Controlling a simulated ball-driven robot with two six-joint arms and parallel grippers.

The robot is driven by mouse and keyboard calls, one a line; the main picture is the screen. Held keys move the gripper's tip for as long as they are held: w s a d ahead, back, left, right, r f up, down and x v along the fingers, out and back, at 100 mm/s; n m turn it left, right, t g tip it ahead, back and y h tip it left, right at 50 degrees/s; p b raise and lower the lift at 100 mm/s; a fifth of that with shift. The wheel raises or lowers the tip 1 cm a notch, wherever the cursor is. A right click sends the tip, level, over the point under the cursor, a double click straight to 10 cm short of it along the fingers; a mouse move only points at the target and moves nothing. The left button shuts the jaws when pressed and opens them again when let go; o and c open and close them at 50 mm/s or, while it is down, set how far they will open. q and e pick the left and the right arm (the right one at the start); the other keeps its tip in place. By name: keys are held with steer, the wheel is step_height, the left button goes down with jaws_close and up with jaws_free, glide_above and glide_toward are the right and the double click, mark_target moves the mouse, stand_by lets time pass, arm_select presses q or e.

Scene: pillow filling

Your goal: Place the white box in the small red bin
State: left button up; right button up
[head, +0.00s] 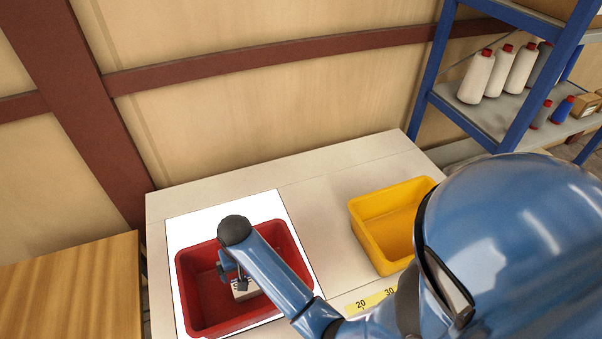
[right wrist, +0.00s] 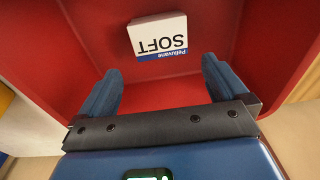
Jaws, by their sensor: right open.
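The small red bin (head: 196,320) stands on a white square at the left of the table in the head view. The white box (right wrist: 158,36), with "SOFT" lettering, lies inside the red bin (right wrist: 80,60) in the right wrist view. In the head view the box (head: 240,294) shows only partly, behind my arm. My right gripper (right wrist: 160,85) is open and empty over the bin, with the box beyond its fingertips and apart from them. It also shows in the head view (head: 238,280), reaching down into the bin. My left gripper is not in view.
A yellow bin (head: 368,235) stands on the table to the right of the red bin. A blue shelf (head: 480,125) with white bottles (head: 477,77) is at the back right. A wooden surface (head: 75,290) is at the left. The table (head: 310,200) between the bins is clear.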

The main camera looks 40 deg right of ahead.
steer(key=s+f+t, duration=0.1)
steer(key=s+d+f+t, duration=0.2)
steer(key=f+t, duration=0.1)
steer(key=shift+d+n, duration=0.15)
steer(key=shift+n, duration=0.15)
steer(key=s+d+r+n+t, duration=0.1)
steer(key=s+d+r+t, duration=0.1)
steer(key=s+r+t, duration=0.4)
steer(key=s+d+r+n+t, duration=0.1)
steer(key=s+d+r+t, duration=0.2)
steer(key=s+r+t, duration=0.3)
steer(key=s+r, duration=0.5)
steer(key=r, duration=0.2)
steer(key=shift+t, duration=0.4)
steer(key=shift+f, duration=0.15)
